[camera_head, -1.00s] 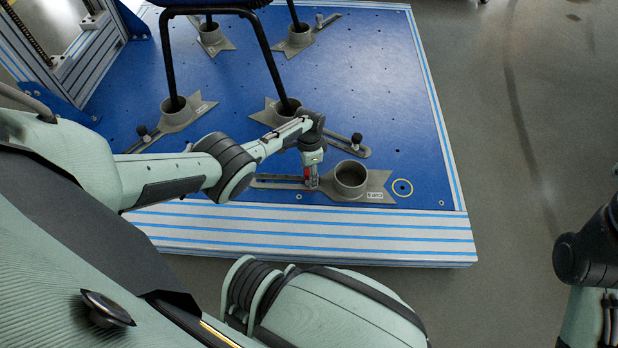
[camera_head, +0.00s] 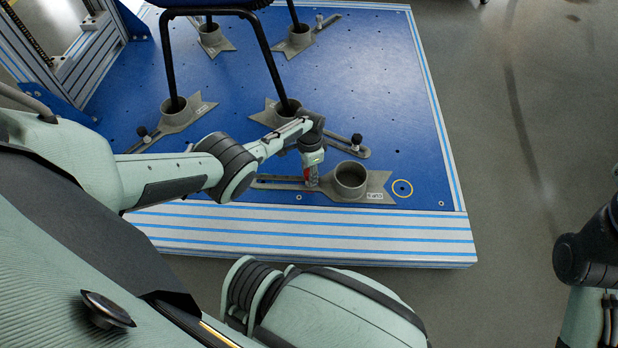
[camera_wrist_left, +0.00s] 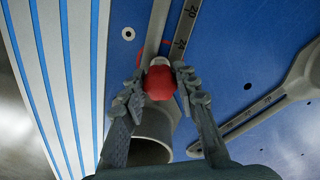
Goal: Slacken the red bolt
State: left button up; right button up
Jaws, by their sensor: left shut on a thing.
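The red bolt (camera_wrist_left: 160,82) shows in the left wrist view between the two fingers of my left gripper (camera_wrist_left: 158,92), which is shut on it. In the head view my left gripper (camera_head: 312,178) points down at the slotted arm of the front grey clamp (camera_head: 375,184), left of its round cup (camera_head: 350,178). Only a small bit of red shows there beside the fingers. The bolt stands over the clamp's slotted, numbered bar (camera_wrist_left: 182,35) in the wrist view. The lower part of the bolt is hidden. My right gripper is out of view.
A chair with black legs (camera_head: 270,60) stands in several grey cups on the blue plate (camera_head: 400,110). Black knobs (camera_head: 357,140) stick up from other slotted arms close by. Open floor lies to the right.

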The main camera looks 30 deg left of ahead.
pick_arm(q)
jog(key=shift+n, duration=0.6)
jog(key=shift+n, duration=0.8)
jog(key=o, duration=0.7)
jog(key=shift+r, duration=0.1)
notch_tip(320, 180, up, 12)
